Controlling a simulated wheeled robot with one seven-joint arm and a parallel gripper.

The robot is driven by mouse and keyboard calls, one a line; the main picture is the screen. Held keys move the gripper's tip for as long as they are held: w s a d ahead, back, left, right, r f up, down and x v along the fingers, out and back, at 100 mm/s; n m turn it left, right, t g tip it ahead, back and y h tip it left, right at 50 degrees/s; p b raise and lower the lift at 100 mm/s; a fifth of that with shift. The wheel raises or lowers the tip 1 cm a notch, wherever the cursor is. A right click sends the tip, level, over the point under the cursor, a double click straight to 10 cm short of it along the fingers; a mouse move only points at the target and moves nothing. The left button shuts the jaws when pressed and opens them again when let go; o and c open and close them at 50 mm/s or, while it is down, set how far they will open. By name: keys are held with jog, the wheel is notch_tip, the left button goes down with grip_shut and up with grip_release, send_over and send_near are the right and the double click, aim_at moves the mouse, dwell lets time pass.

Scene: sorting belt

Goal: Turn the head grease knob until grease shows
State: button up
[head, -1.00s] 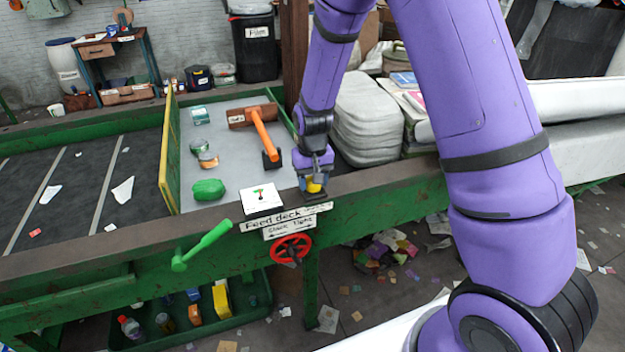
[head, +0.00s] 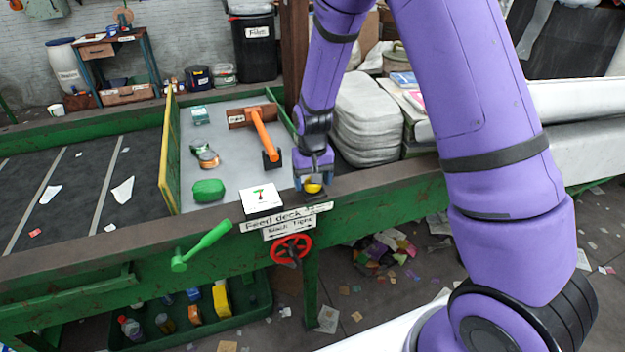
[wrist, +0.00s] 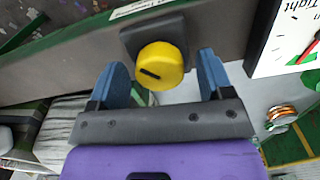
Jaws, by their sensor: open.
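The yellow round knob (wrist: 160,66) with a dark slot sits on a dark square mount at the beam's edge. It also shows, small, in the head view (head: 313,187). My gripper (wrist: 164,70) is open, with one blue finger on each side of the knob and a gap to both. In the head view my gripper (head: 313,178) is over the knob at the right end of the feed deck. I see no grease around the knob. I cannot tell whether this is the head grease knob, since no label for it is readable.
A white gauge card (head: 261,198) stands left of the knob, above the "Feed deck" sign. A red handwheel (head: 291,248) and a green lever (head: 202,245) are on the frame's front.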

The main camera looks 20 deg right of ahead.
notch_tip(320, 180, up, 11)
dwell(0.5)
jog(key=shift+f, duration=0.15)
